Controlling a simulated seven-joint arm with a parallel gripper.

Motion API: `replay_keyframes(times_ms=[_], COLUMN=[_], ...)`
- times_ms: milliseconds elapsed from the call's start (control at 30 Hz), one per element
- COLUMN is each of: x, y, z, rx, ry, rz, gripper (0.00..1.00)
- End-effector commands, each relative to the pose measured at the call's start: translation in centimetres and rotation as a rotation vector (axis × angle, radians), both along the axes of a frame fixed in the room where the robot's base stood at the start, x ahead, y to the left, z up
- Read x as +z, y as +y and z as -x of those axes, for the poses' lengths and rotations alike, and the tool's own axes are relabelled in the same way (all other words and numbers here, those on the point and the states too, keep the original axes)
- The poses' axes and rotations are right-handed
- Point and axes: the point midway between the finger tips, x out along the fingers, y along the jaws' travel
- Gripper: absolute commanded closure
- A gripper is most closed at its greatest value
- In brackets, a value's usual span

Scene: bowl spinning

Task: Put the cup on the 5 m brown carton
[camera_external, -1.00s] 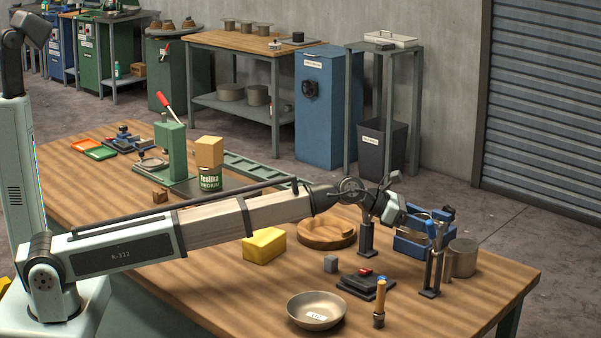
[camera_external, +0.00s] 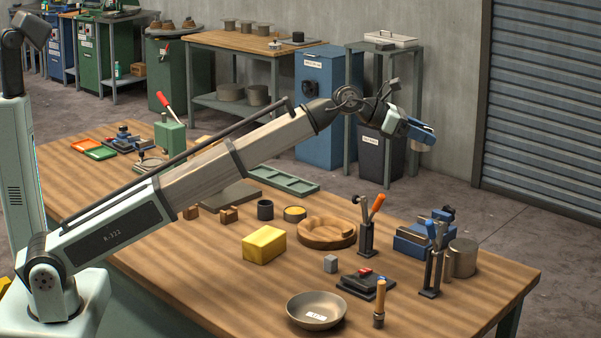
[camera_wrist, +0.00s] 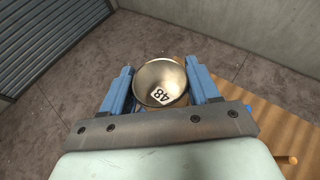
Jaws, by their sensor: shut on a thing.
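The cup, a metal one with a white label marked 48, shows in the wrist view (camera_wrist: 160,72) between my gripper's blue fingers (camera_wrist: 160,88). My gripper is shut on it. In the external view, my gripper (camera_external: 418,136) is raised high above the far right part of the table, and only a small part of the cup (camera_external: 418,147) shows under it. The larger brown box seen earlier on a green can is mostly hidden behind my arm.
A yellow block (camera_external: 264,245), a round wooden tray (camera_external: 312,234), a metal bowl (camera_external: 316,310), a blue vise (camera_external: 412,243) and upright tool stands (camera_external: 366,238) crowd the right of the table. A metal cylinder (camera_external: 463,258) stands at the far right. The front left of the table is clear.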

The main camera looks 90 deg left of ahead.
Motion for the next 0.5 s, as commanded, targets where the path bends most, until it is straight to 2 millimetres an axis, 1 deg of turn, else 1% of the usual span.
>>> replay_keyframes(times_ms=[33, 167, 267, 300, 367, 500], x=[0.0, 0.0, 0.0, 0.0, 0.0, 0.0], y=[1.1, 4.1, 7.0, 8.4, 10.6, 15.7], z=[0.6, 1.9, 3.3, 4.1, 5.3, 8.4], rx=[0.012, 0.043, 0.075, 0.091, 0.115, 0.174], ry=[-0.001, -0.001, 0.0, 0.0, 0.0, 0.0], rz=[0.0, 0.0, 0.001, 0.001, 0.002, 0.002], gripper=[0.69, 0.69, 0.69, 0.69, 0.69, 0.69])
